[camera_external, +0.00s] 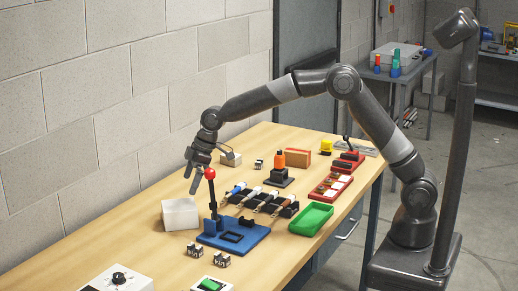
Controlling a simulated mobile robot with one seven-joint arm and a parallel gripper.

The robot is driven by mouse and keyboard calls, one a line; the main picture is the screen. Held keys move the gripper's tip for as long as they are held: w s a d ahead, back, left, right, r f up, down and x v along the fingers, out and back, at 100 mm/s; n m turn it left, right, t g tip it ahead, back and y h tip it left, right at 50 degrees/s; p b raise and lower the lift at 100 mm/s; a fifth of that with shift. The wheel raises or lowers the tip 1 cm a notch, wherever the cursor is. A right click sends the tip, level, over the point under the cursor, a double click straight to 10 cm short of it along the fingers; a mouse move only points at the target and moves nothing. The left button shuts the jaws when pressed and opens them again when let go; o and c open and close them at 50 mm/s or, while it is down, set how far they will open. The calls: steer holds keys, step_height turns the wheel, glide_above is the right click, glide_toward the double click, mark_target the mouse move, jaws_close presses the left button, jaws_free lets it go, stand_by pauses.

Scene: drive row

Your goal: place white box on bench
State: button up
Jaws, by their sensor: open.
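A white box (180,214) sits on the wooden bench (155,250), left of a blue fixture with a red-knobbed lever. My gripper (194,184) is above the bench, behind and above the white box and close to the red knob in the picture. Its fingers point down and are apart, with nothing seen between them. The box looks apart from the fingers.
The blue fixture (236,236) with its red knob (210,173) stands beside the box. A row of tools (262,201), a green tray (311,219) and a red tray (331,187) lie to the right. A white control box (117,279) is at the front. A block wall borders the left.

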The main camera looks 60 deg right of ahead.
steer(key=s+d+r+m+t+h, duration=0.1)
steer(key=s+d+r+m, duration=0.1)
steer(key=s+d+r, duration=0.65)
steer(key=s+d+r+m+t+h, duration=0.1)
steer(key=s+d+r+m, duration=0.1)
steer(key=s+d+r, duration=0.65)
steer(key=s+d+f+m, duration=0.1)
steer(key=s+d, duration=0.3)
steer(key=s, duration=0.4)
steer(key=s+d+f+m, duration=0.2)
steer(key=s+d+f, duration=0.1)
steer(key=s, duration=0.5)
steer(key=s+d+f+m+h, duration=0.1)
steer(key=s+d+f+m, duration=0.1)
steer(key=s+d, duration=0.3)
steer(key=s, duration=0.3)
steer(key=shift+s, duration=0.4)
steer(key=shift+d+r, duration=0.1)
